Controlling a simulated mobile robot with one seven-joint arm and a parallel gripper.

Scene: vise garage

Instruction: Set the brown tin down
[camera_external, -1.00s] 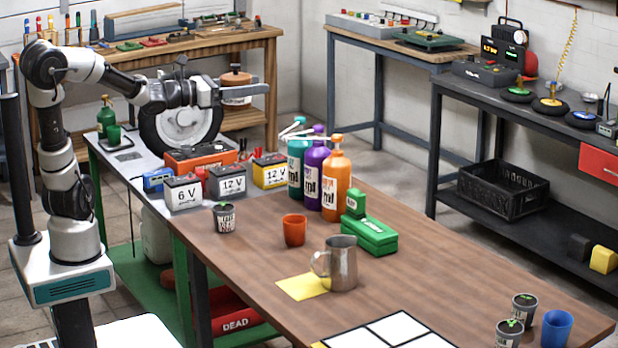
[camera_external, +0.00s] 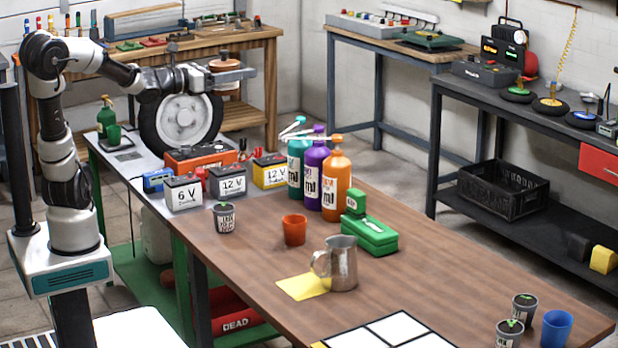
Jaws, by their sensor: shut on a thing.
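My gripper (camera_external: 236,74) is shut on the brown tin (camera_external: 225,84), a small round can with a brown top and a pale label band. The tin is held upright in the air, beyond the batteries and beside the wheel (camera_external: 182,118) as seen in the picture. The gripper fingers hide part of the tin's side. The brown wooden table (camera_external: 440,270) lies in front of and below it.
An orange cup (camera_external: 294,230), metal pitcher (camera_external: 341,263), green box (camera_external: 369,236) and yellow sheet (camera_external: 302,287) stand nearer. The table's right middle is clear.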

